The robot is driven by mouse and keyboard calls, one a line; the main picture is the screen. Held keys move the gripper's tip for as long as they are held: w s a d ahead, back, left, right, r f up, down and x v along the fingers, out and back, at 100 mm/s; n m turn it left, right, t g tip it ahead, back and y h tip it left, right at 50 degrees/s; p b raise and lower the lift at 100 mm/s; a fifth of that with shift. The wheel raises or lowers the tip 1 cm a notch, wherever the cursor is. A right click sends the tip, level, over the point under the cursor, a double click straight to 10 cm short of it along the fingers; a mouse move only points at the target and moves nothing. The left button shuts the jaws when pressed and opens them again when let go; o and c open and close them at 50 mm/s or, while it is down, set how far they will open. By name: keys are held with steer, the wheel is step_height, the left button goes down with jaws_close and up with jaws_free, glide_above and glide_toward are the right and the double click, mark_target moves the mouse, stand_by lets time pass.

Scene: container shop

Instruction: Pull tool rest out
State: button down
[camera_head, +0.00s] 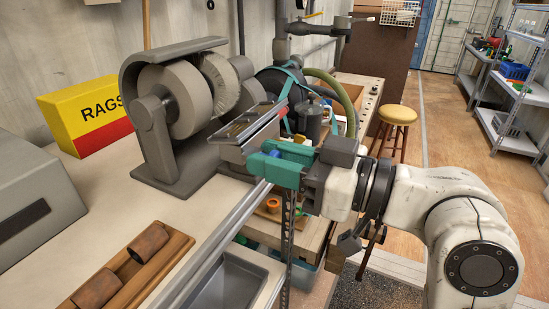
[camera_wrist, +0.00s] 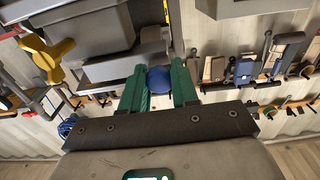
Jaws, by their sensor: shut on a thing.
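The grey tool rest (camera_head: 246,128) sits at the front right of the bench grinder (camera_head: 178,112), its plate tilted. A round blue knob (camera_wrist: 160,79) shows between my gripper's (camera_wrist: 160,72) green fingers in the wrist view. My gripper also shows at the tool rest's near right side in the head view (camera_head: 272,157). It is shut on the knob, and only a bit of blue shows there between the fingers. The knob's joint to the tool rest is hidden by the fingers.
A wooden tray (camera_head: 165,262) with brown cylinders lies on the bench at the front. A yellow-topped stool (camera_head: 397,114) stands on open floor at the right.

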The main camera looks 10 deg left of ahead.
steer(key=c, duration=0.9)
jaws_free()
steer(key=shift+d, duration=0.15)
steer(key=b+v, duration=0.2)
steer(key=v, duration=0.8)
steer(key=shift+s+d, duration=0.15)
steer(key=shift+d, duration=0.25)
steer(key=s+d+f+m+h, duration=0.1)
steer(key=d+f+m+h, duration=0.25)
steer(key=f, duration=0.65)
steer(key=d+f+m+t+h, duration=0.1)
steer(key=d+f+m+h, duration=0.25)
steer(key=f, duration=0.75)
steer(key=s+d+f+m+h, duration=0.1)
steer(key=d+f+m+h, duration=0.25)
steer(key=f, duration=0.65)
steer(key=s+d+f+m+g+h, duration=0.1)
steer(key=s+d+f+g+h, duration=0.1)
steer(key=s+f, duration=0.3)
steer(key=s+d+f+m+g+h, duration=0.1)
steer(key=s+d+f+g+h, duration=0.1)
steer(key=s+d+f, duration=0.3)
steer(key=s+d+f+m+g+h, duration=0.2)
steer(key=s+f, duration=0.4)
steer(key=s, duration=0.5)
steer(key=shift+d+f+h, duration=0.1)
steer(key=shift+d+h, duration=0.25)
steer(key=shift+d, duration=0.3)
